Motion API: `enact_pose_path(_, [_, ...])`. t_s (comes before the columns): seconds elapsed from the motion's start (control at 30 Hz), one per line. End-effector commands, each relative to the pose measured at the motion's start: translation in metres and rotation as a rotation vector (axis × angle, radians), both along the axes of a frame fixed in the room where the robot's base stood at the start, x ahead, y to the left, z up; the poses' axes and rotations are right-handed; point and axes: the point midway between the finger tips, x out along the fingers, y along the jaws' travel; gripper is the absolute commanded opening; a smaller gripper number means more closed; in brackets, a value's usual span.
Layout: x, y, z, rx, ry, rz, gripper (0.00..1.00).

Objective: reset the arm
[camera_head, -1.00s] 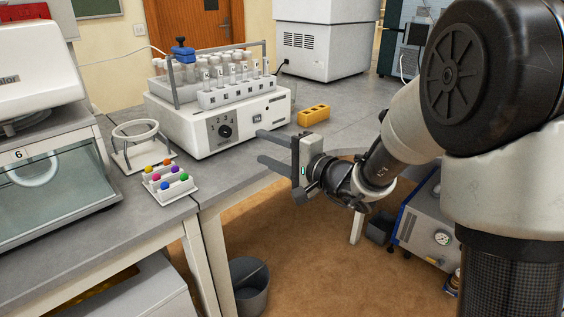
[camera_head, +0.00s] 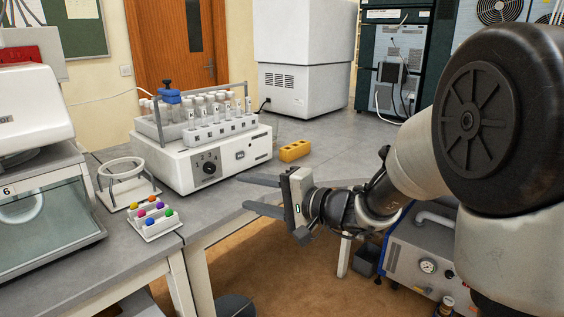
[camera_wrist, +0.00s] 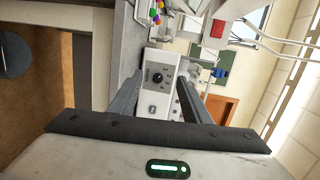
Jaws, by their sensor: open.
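My gripper (camera_head: 262,194) is open and empty in the head view, its two fingers pointing left near the bench's front edge. It is in front of and a little right of the white shaker machine (camera_head: 216,163). No object is between the fingers. In the wrist view my gripper (camera_wrist: 158,98) has its fingers spread, with the white machine's dial panel (camera_wrist: 160,75) seen between and beyond them. My arm reaches in from the right side of the head view.
The machine bears a rack of capped tubes (camera_head: 215,131). A small rack of coloured balls (camera_head: 152,219), a white ring stand (camera_head: 125,180) and a yellow block (camera_head: 294,150) are on the grey bench (camera_head: 350,150). A glass-fronted tester (camera_head: 40,210) stands left. Bench right of the block is clear.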

Motion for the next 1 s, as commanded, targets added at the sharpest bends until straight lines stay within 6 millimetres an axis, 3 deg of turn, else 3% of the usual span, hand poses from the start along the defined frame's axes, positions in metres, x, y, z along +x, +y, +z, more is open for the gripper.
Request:
enact_pose_path(0.03, [-0.027, 0.002, 0.011, -0.055, -0.009, 0.063, 0.44])
enact_pose_path(0.17, [-0.104, -0.007, 0.009, -0.276, 0.007, 0.221, 0.44])
enact_pose_path(0.3, [-0.172, -0.046, -0.01, -0.575, 0.019, 0.305, 0.44])
enact_pose_path(0.4, [-0.205, -0.086, -0.024, -0.793, 0.019, 0.307, 0.44])
enact_pose_path(0.6, [-0.237, -0.163, -0.035, -1.135, 0.005, 0.226, 0.44])
enact_pose_path(0.83, [-0.254, -0.238, -0.024, -1.434, -0.033, 0.075, 0.44])
enact_pose_path(0.9, [-0.253, -0.239, 0.004, -1.438, -0.027, 0.075, 0.44])
enact_pose_path(1.0, [-0.253, -0.239, 0.027, -1.437, -0.026, 0.078, 0.44])
